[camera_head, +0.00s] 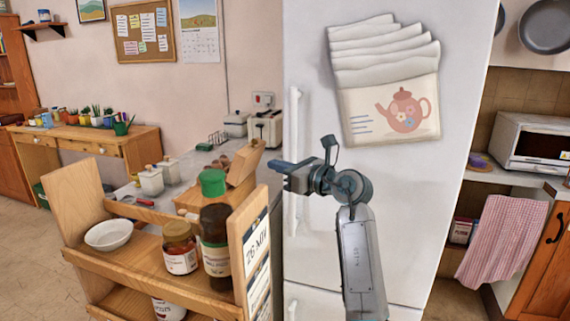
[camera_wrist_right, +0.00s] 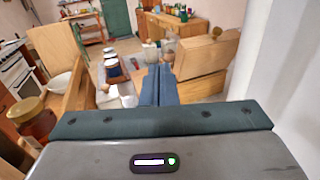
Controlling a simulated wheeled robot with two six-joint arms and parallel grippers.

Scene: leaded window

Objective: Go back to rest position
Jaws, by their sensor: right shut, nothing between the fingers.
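My right gripper (camera_head: 275,164) is shut and empty. In the head view it is held in the air in front of the white fridge (camera_head: 390,190), pointing left, near the fridge's handle and above the right side of a wooden shelf rack (camera_head: 150,274). Its closed blue fingers also show in the right wrist view (camera_wrist_right: 160,84). My left gripper does not show in either view.
The rack holds a white bowl (camera_head: 108,235), a jar (camera_head: 180,248) and a green-capped bottle (camera_head: 215,240). A counter with canisters (camera_head: 151,181) and a toaster (camera_head: 265,128) lies behind. A pink towel (camera_head: 503,240) hangs at right. Floor at far left is clear.

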